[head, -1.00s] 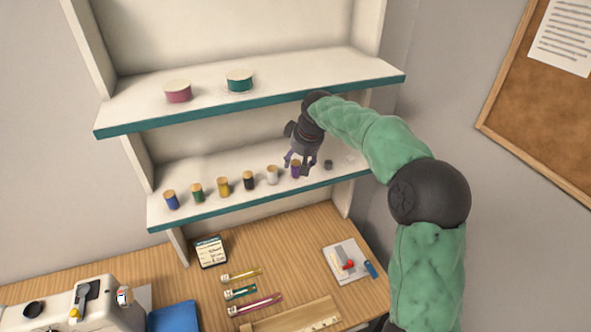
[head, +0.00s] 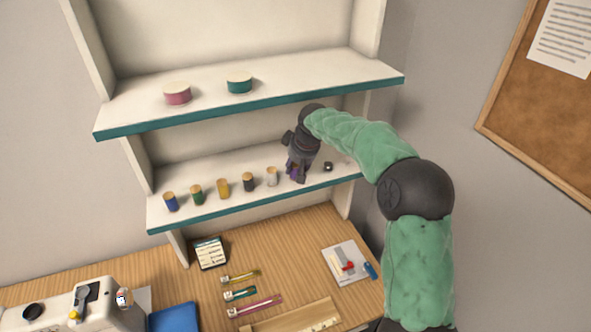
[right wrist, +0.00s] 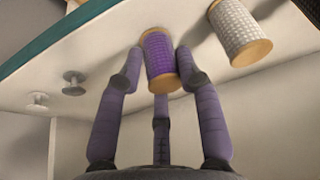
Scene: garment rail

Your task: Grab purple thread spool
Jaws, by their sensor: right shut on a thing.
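The purple thread spool (right wrist: 159,60) has tan ends and stands on the lower shelf (head: 230,205), at the right end of a row of spools. My right gripper (head: 297,176) is at the spool. In the right wrist view its purple-grey fingers (right wrist: 158,78) are closed around the spool's sides, with a third finger below. In the head view the fingers hide most of the spool. My left gripper is not in view.
The white spool (head: 271,176) stands close on the left, with black, yellow, green and blue spools beyond it. A small dark bobbin (head: 328,166) lies to the right. The upper shelf (head: 250,109) is above.

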